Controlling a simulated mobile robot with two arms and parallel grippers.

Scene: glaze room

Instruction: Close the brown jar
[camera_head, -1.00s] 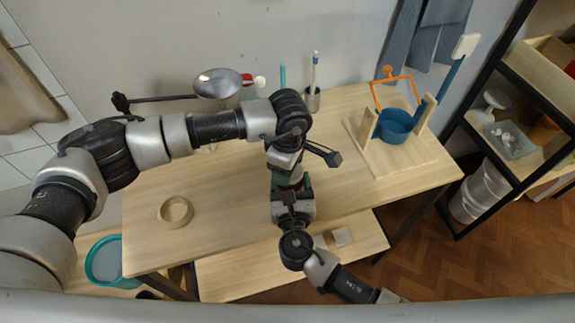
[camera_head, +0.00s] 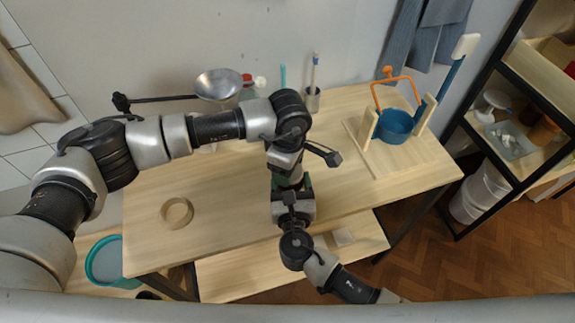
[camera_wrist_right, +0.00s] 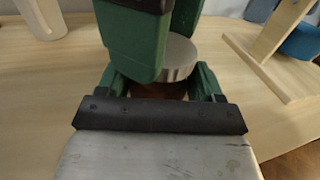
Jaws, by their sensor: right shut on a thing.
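The brown jar (camera_wrist_right: 160,90) shows only as a brown strip between my right gripper's fingers in the right wrist view; the rest is hidden. My right gripper (camera_wrist_right: 160,84) is shut on it; it also shows in the head view (camera_head: 291,190). A round grey lid (camera_wrist_right: 179,60) sits above the jar, level, partly covered by a green finger. My left gripper (camera_wrist_right: 160,40) reaches down from above with its fingers at the lid; it also shows in the head view (camera_head: 288,172). I cannot tell whether its fingers grip the lid, or whether the lid touches the jar.
A wooden ring (camera_head: 177,212) lies on the table's left part. A wooden stand (camera_head: 390,155) with a blue pot (camera_head: 395,125) is at the right. A cup with a brush (camera_head: 312,98) and a metal bowl (camera_head: 219,84) are at the back. The front right tabletop is clear.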

